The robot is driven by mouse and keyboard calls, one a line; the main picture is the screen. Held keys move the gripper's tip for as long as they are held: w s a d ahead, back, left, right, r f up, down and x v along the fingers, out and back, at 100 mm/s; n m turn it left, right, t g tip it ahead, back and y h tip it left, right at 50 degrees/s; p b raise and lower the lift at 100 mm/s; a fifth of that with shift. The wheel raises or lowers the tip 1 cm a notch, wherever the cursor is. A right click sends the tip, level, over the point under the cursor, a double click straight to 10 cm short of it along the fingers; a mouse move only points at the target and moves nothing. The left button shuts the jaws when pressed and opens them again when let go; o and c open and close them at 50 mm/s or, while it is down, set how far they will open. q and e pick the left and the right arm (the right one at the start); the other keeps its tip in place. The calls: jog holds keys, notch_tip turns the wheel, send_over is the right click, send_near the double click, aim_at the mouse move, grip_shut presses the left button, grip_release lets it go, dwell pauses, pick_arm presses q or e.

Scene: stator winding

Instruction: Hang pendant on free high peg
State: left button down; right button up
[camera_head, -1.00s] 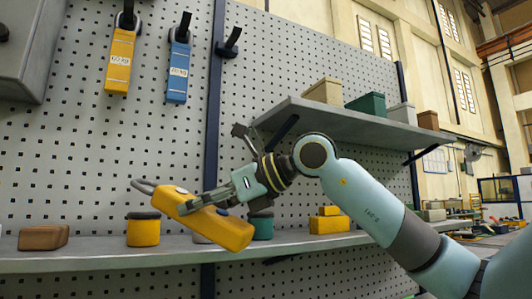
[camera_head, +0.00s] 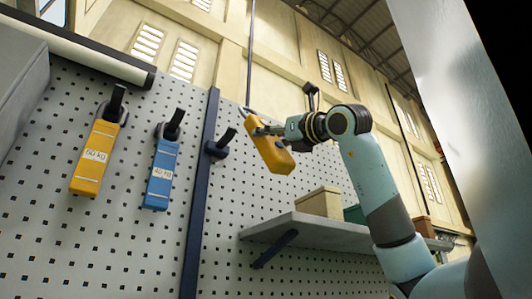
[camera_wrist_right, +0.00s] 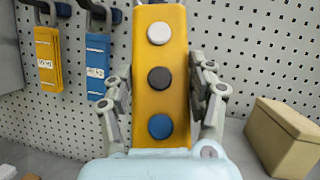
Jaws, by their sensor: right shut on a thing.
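My right gripper (camera_head: 275,131) is shut on a yellow pendant (camera_head: 265,152), raised in front of the pegboard. The pendant is tilted, its upper end leaning left; its hanging loop is hardly visible. In the right wrist view the pendant (camera_wrist_right: 160,110) shows white, dark grey and blue buttons between the fingers. A free black peg (camera_head: 222,143) juts from the dark blue upright, just left of the pendant and apart from it. A yellow tag (camera_head: 95,157) and a blue tag (camera_head: 160,178) hang on the two pegs further left. My left gripper is out of view.
A grey shelf (camera_head: 310,230) with a tan box (camera_head: 320,202) and a green box stands below and right of the pendant. A grey cabinet (camera_head: 20,85) is at the left edge. The pegboard below the free peg is clear.

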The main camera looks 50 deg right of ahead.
jog(key=shift+w+d+f+p, duration=0.1)
jog(key=shift+w+d+p, duration=0.2)
jog(key=shift+w, duration=0.7)
jog(key=shift+w+d+p, duration=0.25)
jog(key=shift+w+d, duration=0.05)
jog(key=shift+w, duration=0.7)
jog(key=shift+w+d+f+p, duration=0.1)
jog(key=shift+w+d+p, duration=0.2)
jog(key=shift+w, duration=0.7)
jog(key=w+d+f+p, duration=0.2)
jog(key=w, duration=0.6)
jog(key=shift+w+d, duration=0.25)
jog(key=shift+d, duration=0.1)
jog(key=o, duration=1.7)
jog(key=shift+c, duration=0.2)
jog(key=shift+f, duration=0.1)
notch_tip(320, 180, up, 10)
